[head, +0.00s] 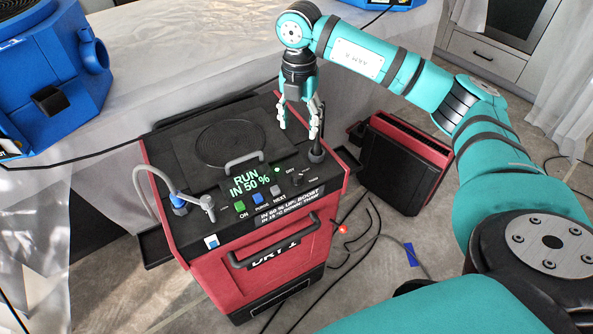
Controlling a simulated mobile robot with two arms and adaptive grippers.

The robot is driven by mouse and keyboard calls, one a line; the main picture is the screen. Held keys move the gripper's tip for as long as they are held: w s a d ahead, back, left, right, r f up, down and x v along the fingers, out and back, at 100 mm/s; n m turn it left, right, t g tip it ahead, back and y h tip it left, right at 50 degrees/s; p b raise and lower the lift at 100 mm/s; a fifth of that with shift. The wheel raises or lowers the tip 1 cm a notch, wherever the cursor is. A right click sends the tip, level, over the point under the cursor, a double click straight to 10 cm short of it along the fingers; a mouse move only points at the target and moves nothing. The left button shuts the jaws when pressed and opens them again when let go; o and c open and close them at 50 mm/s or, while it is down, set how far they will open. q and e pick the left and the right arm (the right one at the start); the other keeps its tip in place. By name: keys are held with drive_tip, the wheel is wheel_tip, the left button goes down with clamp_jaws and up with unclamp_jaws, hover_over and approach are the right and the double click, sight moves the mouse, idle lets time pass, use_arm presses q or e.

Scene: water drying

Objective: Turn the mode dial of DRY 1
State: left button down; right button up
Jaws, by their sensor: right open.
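DRY 1 (255,262) is a red and black machine with its name on the front below a handle. Its lit display (249,181) reads "RUN IN 50 %". The mode dial appears to be the small dark knob (296,180) at the right of the panel, among small labels; its setting is too small to read. My right gripper (298,124) points down over the back right of the machine's top, fingers apart and empty. It is behind the dial in the picture and apart from it. My left gripper is not in view.
Green, blue and dark buttons (258,198) sit below the display. A grey hose with a valve (207,203) stands at the panel's left. A short black post (317,155) rises near my right fingers. A red-black case (404,165) stands right; cables lie on the floor.

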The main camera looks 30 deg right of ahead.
sight(298, 173)
wheel_tip(298, 173, down, 17)
drive_tip(key=p, duration=0.3)
drive_tip(key=shift+a+f, duration=0.1)
drive_tip(key=shift+a, duration=0.05)
drive_tip(key=shift+c, duration=0.4)
clamp_jaws()
